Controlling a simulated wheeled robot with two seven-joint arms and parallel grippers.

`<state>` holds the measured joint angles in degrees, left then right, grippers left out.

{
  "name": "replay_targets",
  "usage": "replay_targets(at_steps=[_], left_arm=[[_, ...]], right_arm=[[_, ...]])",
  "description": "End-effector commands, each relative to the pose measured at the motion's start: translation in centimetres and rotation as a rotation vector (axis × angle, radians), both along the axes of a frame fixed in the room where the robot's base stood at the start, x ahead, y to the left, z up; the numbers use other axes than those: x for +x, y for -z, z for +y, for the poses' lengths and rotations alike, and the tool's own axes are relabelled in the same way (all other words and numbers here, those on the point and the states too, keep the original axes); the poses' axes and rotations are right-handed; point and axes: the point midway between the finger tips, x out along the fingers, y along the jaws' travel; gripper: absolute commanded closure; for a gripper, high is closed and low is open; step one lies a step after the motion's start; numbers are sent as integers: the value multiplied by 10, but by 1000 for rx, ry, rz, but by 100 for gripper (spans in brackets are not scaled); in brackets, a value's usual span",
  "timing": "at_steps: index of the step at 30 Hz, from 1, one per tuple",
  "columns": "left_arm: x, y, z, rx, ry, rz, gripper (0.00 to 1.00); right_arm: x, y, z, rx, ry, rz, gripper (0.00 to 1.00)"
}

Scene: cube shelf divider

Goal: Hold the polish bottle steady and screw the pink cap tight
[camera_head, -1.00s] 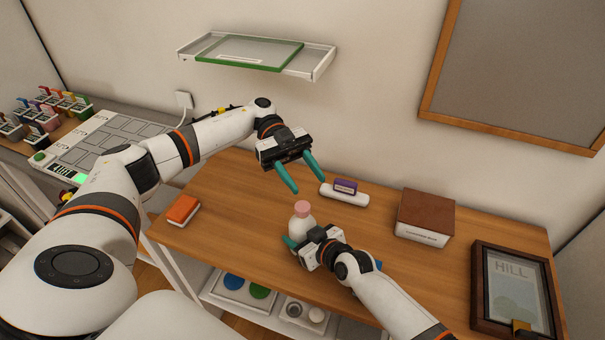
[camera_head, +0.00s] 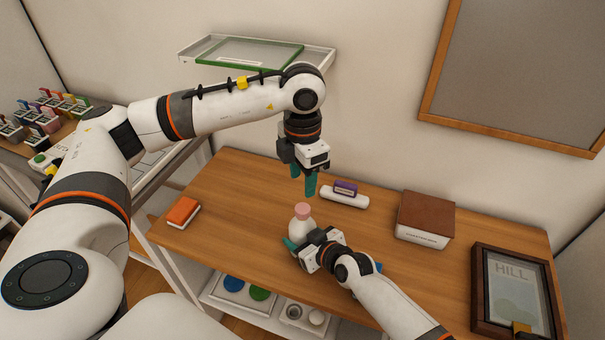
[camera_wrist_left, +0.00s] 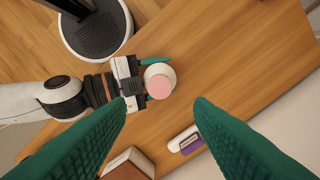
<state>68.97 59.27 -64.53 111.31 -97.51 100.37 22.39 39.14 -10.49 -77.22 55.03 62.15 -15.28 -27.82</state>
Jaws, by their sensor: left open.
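The white polish bottle (camera_head: 298,228) stands upright on the wooden table with the pink cap (camera_head: 303,209) on its top. My left gripper (camera_head: 304,191) points down, open and empty, above and slightly behind the cap. In the left wrist view, the pink cap (camera_wrist_left: 159,87) and white bottle (camera_wrist_left: 160,72) appear beyond and between the two spread teal fingers. The fingers are apart from the cap. Whether the cap is tight cannot be seen.
A brown box (camera_head: 425,214) and a framed picture (camera_head: 515,290) are to the right. An orange box (camera_head: 182,212) lies left. A wall shelf (camera_head: 325,58) hangs above.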

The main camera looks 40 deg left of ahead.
Motion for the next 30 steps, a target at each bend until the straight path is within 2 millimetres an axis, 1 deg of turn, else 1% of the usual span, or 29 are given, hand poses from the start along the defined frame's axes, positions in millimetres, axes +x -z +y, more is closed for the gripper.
replay_targets(at_steps=[5,15,18,24,30], left_arm=[[-1,19,1,2,0,4,52],[-1,66,0,0,-1,6,52],[-1,76,0,0,0,4,52],[0,87,0,-1,-1,3,52],[0,88,0,0,-1,1,52]], right_arm=[[0,0,0,0,0,0,69],[0,0,0,0,0,0,69],[0,0,0,0,0,0,69],[0,0,0,0,-1,0,69],[0,0,0,0,-1,0,69]])
